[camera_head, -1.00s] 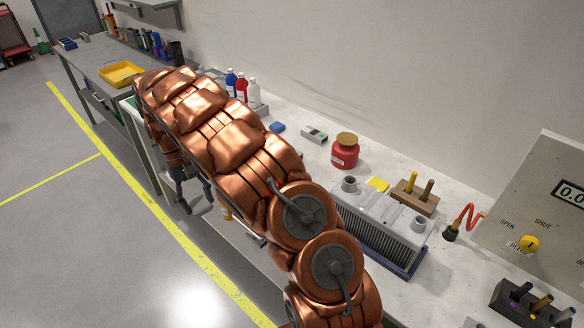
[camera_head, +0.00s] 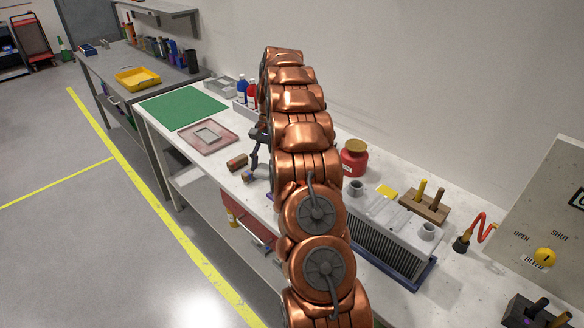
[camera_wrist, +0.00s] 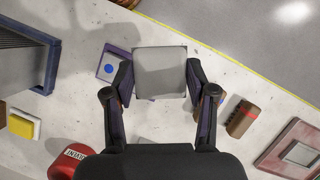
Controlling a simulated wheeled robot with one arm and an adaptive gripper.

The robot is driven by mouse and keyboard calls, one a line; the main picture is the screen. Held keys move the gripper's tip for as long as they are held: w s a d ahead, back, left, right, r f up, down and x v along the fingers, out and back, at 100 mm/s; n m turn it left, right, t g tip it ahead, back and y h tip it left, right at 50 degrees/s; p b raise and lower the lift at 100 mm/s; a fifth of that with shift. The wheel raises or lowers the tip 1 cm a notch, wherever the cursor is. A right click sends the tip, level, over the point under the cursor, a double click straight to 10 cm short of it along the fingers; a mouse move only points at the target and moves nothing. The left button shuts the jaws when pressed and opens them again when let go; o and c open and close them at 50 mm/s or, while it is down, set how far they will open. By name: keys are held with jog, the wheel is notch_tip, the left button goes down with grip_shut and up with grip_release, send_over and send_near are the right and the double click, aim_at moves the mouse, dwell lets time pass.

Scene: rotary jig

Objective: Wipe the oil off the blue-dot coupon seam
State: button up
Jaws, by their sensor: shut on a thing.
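The blue-dot coupon (camera_wrist: 108,68) lies on the bench in the wrist view, a pale plate with a blue dot and a purple edge. My gripper (camera_wrist: 160,82) is shut on a flat, square, grey-white pad (camera_wrist: 160,62), just right of the coupon in that view. The pad's edge comes close to the coupon; whether they touch I cannot tell. The coupon's seam and any oil cannot be made out. In the head view my gripper (camera_head: 256,160) hangs over the bench's front part, partly hidden by my arm.
A brown cylinder (camera_head: 237,162) and a pink-framed tray (camera_head: 208,148) lie to the left, beyond them a green mat (camera_head: 183,108). A red jar (camera_head: 354,162), a yellow sponge (camera_head: 386,191) and a finned grey unit (camera_head: 385,240) stand right of my arm.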

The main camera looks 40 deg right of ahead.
jog(key=s+d+f+m+t, duration=0.1)
jog(key=s+d+m, duration=0.2)
jog(key=d, duration=0.4)
jog(key=shift+s+d+b, duration=0.15)
jog(key=shift+s+b, duration=0.2)
jog(key=shift+s, duration=0.25)
jog(key=shift+f+b, duration=0.8)
jog(key=shift+f, duration=3.15)
jog(key=shift+a, duration=0.45)
jog(key=shift+c, duration=0.4)
jog(key=shift+a, duration=1.5)
jog(key=shift+d+p, duration=0.5)
jog(key=shift+d, duration=1.45)
jog(key=shift+a+f+b, duration=0.1)
jog(key=shift+a+b, duration=0.5)
jog(key=shift+a, duration=1.5)
notch_tip(320, 180, up, 4)
jog(key=shift+w+d+r+p, duration=0.1)
jog(key=shift+r+p, duration=0.05)
jog(key=shift+p, duration=0.25)
jog(key=shift+r+p, duration=0.4)
jog(key=shift+r, duration=1.6)
